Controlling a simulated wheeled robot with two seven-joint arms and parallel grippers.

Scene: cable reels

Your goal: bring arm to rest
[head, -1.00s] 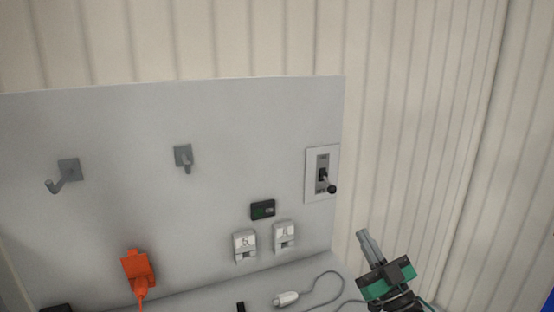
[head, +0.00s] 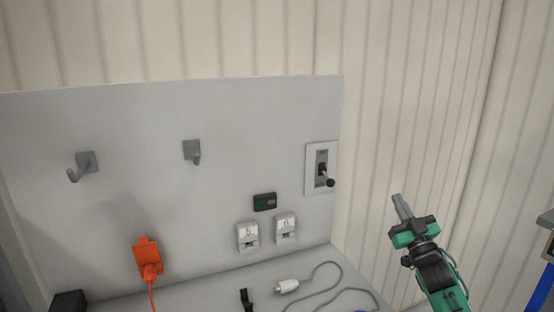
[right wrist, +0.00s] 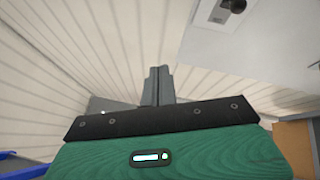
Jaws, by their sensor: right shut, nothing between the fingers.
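My right gripper (head: 402,206) is to the right of the grey panel in the head view, held up in front of the ribbed wall. Its fingers are together with nothing between them, and they point up and a little left. In the right wrist view its shut fingers (right wrist: 158,86) stand in front of the pale wall, touching nothing. My left gripper is not in either view.
The grey panel (head: 130,115) carries two hooks (head: 86,162), a lever switch (head: 322,168), a small dark display (head: 264,202), two white sockets (head: 248,236) and an orange plug (head: 148,258). A white connector (head: 287,287) with grey cable lies on the ledge below.

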